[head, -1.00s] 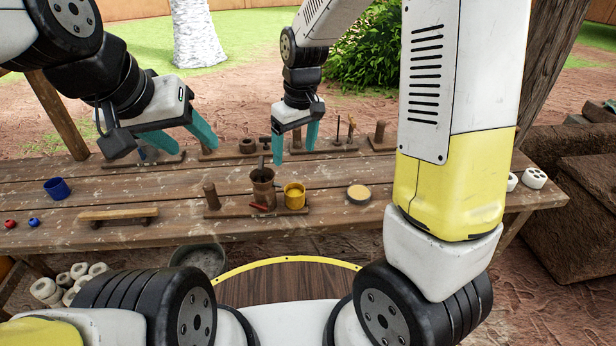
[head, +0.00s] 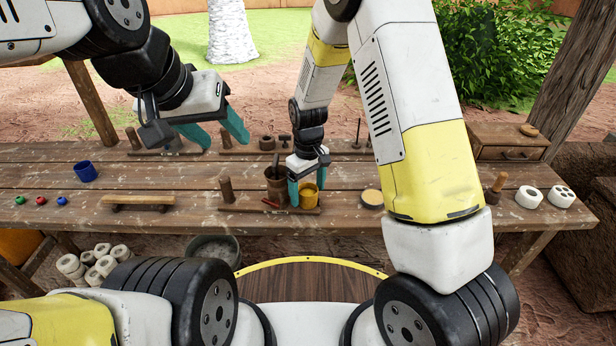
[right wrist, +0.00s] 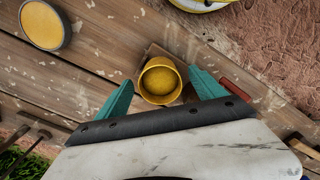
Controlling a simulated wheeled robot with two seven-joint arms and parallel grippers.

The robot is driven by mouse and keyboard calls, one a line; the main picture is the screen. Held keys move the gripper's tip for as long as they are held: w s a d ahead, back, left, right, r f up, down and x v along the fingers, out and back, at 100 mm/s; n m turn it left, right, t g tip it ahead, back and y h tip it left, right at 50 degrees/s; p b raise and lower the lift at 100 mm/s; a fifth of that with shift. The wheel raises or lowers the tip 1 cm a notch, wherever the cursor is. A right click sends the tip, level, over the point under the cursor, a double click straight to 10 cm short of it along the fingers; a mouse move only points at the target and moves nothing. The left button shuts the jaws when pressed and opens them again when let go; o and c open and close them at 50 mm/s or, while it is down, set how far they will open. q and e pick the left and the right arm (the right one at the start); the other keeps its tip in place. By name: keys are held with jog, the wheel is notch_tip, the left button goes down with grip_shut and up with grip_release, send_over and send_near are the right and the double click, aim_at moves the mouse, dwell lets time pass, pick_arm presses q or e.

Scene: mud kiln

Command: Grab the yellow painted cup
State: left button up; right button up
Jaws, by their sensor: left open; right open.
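The yellow painted cup (head: 308,195) stands upright on a small wooden board (head: 240,208) on the workbench. In the right wrist view the cup (right wrist: 160,81) shows from above, between the two teal fingers. My right gripper (head: 308,190) is open, with its fingers pointing down on either side of the cup. In the right wrist view the right gripper (right wrist: 162,95) shows a gap to each side of the cup. My left gripper (head: 222,138) is open and empty above the back left of the bench.
A brown pot (head: 276,186) with tools stands just left of the cup. A blue cup (head: 86,171) and a low wooden stand (head: 145,201) are further left. A round yellow-topped tin (head: 371,198) is to the right. White pieces (head: 529,196) lie at the far right.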

jog(key=shift+f, duration=0.1)
jog(key=shift+c, duration=0.5)
jog(key=c, duration=1.5)
